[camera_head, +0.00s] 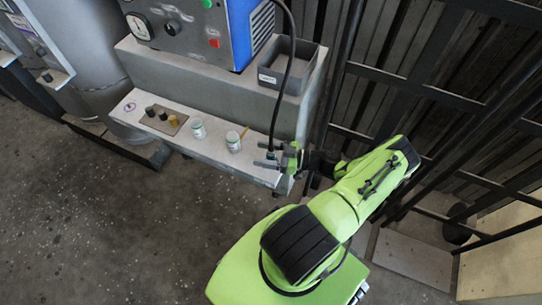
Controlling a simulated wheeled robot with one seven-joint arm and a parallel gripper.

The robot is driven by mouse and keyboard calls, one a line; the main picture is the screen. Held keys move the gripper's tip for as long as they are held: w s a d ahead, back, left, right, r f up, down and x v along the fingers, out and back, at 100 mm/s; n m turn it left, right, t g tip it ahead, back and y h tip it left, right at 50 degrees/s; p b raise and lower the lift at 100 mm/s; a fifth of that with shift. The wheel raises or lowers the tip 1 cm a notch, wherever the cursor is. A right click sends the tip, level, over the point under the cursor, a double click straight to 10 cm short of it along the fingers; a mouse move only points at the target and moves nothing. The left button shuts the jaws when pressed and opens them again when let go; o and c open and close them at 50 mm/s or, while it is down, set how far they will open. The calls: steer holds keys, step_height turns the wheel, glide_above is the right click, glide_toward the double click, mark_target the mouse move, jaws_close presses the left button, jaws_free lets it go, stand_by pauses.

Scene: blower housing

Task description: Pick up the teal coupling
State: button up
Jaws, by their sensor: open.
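The teal coupling (271,155) appears as a small dark teal piece at the lower end of a black hose (287,75), near the right end of the white shelf. It is small in the picture and partly hidden by my gripper. My gripper (267,156) is open, reaching in from the right with its two dark fingers pointing left. The coupling appears to lie between the fingers. I cannot tell whether either finger touches it.
The shelf (215,152) also holds two pale jars (198,128) (233,141), a yellow stick (244,132) and a small plate (166,127) with three knobs. A grey bin (288,82) stands on the ledge behind, beside a blue machine (240,30). Black railings (440,95) stand right.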

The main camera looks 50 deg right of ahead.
jaws_close()
step_height(320, 180, up, 10)
steer(key=p, duration=0.3)
steer(key=shift+p, duration=0.35)
